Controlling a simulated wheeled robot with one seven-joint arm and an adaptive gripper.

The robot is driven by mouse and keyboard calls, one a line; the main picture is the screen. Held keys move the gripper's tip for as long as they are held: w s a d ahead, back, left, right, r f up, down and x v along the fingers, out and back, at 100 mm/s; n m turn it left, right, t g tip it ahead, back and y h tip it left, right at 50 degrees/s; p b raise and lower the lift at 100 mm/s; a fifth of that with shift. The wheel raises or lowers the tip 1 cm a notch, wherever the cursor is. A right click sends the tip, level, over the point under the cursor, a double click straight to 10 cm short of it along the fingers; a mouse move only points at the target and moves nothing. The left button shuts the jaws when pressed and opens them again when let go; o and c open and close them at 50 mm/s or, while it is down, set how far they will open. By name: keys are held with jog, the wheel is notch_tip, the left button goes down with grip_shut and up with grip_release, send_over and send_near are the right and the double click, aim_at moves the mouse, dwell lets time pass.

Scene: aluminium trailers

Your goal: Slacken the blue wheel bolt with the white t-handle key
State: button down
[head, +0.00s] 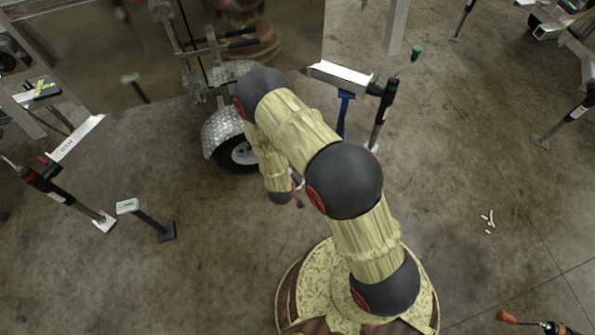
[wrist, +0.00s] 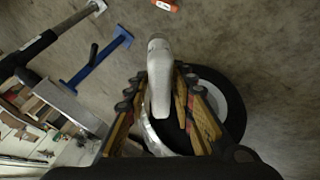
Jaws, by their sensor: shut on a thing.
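In the wrist view my gripper (wrist: 158,88) is shut on a pale, rounded bar, which appears to be the white t-handle key (wrist: 159,60). The bar stands up between the two fingers, and its far end is hidden. Behind the fingers is a trailer wheel with a black tyre and white rim (wrist: 229,108). In the head view the wheel (head: 238,152) sits under a silver tread-plate fender, partly covered by my arm. My gripper is mostly hidden behind my arm there. I cannot see the blue wheel bolt in either view.
A blue stand (wrist: 97,62) lies left of the wheel in the wrist view; it also shows in the head view (head: 344,112). A black jack post (head: 382,115) stands beside it. A low dark stand (head: 150,219) is at left.

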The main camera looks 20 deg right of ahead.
jog(key=w+a+f+n+t+y+b, duration=0.1)
jog(key=w+a+f+n+t, duration=0.1)
jog(key=f, duration=1)
jog(key=w+a+f+n+t+y+b, duration=0.1)
jog(key=a+f+n, duration=0.4)
jog(key=f, duration=0.8)
jog(key=w+a+f+n+t+y+b, duration=0.1)
jog(key=w+a+f+n+t+y, duration=0.1)
jog(key=f, duration=1.1)
jog(key=shift+w+a+f+n+t+y+b, duration=0.1)
jog(key=shift+w+a+n+t, duration=0.1)
jog(key=shift+w+n+t, duration=0.3)
jog(key=shift+w+a+n+t+y+b, duration=0.15)
jog(key=shift+w+a+n, duration=0.1)
jog(key=shift+w+n, duration=0.4)
jog(key=shift+w+a+f+n+t+y+b, duration=0.1)
jog(key=shift+w+a+n+t, duration=0.1)
jog(key=shift+w+n+t, duration=0.35)
jog(key=w+a+r+n+t+y, duration=0.1)
jog(key=w+a+r+n+y, duration=0.1)
jog(key=w+a+r, duration=0.2)
jog(key=w+a+r+n+t+y, duration=0.2)
jog(key=w+r, duration=0.4)
jog(key=r, duration=0.5)
jog(key=shift+w+a+r+n+y, duration=0.2)
jog(key=shift+w+a+n+y, duration=0.1)
jog(key=shift+a+n+y, duration=0.5)
jog(key=shift+a+t, duration=0.1)
jog(key=shift+t, duration=0.2)
jog(key=shift+w, duration=0.2)
